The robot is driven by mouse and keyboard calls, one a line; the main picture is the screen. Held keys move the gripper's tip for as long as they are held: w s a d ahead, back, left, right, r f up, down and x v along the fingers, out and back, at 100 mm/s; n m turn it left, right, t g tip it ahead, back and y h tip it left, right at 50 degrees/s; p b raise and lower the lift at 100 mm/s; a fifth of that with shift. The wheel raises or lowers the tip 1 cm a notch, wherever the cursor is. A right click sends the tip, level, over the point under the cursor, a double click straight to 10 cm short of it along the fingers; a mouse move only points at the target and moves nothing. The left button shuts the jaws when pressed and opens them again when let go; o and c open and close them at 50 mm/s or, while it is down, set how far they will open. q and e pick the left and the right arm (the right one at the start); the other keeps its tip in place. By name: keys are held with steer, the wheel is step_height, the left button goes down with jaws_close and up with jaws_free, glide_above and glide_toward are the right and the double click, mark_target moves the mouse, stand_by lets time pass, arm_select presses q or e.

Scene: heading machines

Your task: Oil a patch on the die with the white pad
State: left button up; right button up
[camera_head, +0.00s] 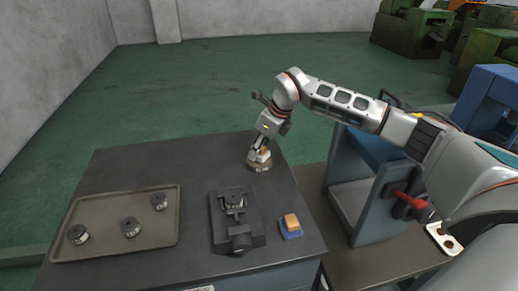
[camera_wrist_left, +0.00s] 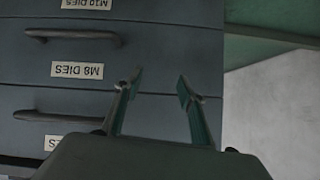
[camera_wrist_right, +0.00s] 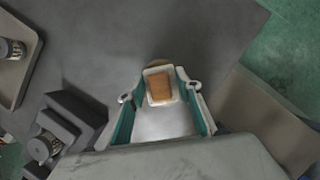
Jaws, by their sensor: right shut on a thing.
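My right gripper (camera_head: 260,148) is over the far right part of the bench, shut on the white pad. In the right wrist view the white pad (camera_wrist_right: 151,73) has a brown back block (camera_wrist_right: 161,91) and sits between the fingertips (camera_wrist_right: 160,95). A die (camera_head: 234,199) sits in the dark fixture (camera_head: 222,232) mid-bench. Three more dies (camera_head: 131,227) stand in a tray (camera_head: 110,250). My left gripper (camera_wrist_left: 155,85) is open and empty before drawer fronts.
A blue pad with an orange back (camera_head: 291,224) lies right of the fixture. The bench (camera_head: 150,160) is clear behind the tray and fixture. Drawers labelled "M8 DIES" (camera_wrist_left: 77,70) face my left gripper. A blue-grey machine (camera_head: 360,185) stands right of the bench.

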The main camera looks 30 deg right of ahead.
steer(key=shift+f, duration=0.45)
stand_by(0.4)
steer(key=shift+f, duration=0.1)
stand_by(1.3)
steer(key=shift+r+p, duration=1.3)
steer(key=shift+r, duration=0.5)
steer(key=shift+r+p, duration=0.35)
steer(key=shift+r, duration=1.4)
